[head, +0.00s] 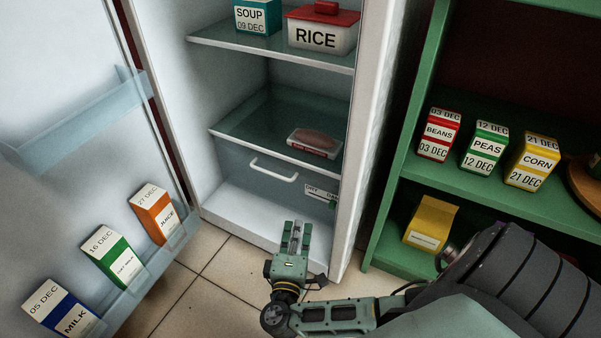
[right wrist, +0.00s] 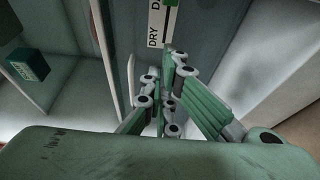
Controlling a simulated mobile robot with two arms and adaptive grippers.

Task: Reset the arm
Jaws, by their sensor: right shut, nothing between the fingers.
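My right gripper (head: 296,232) is in front of the open fridge's lower part, over the floor near its bottom edge. It is shut and empty, its fingers pointing towards the fridge. In the right wrist view its fingers (right wrist: 167,95) are together, with the drawer front and a label reading "DRY" (right wrist: 155,25) beyond them. The arm comes in from the lower right in the head view. My left gripper is not in view.
The fridge door (head: 60,165) stands open at left with several cartons in its rack. A drawer with a white handle (head: 273,170) sits below a shelf holding a meat pack (head: 315,142). A rice box (head: 322,32) is above. A green shelf (head: 480,196) with boxes stands close at right.

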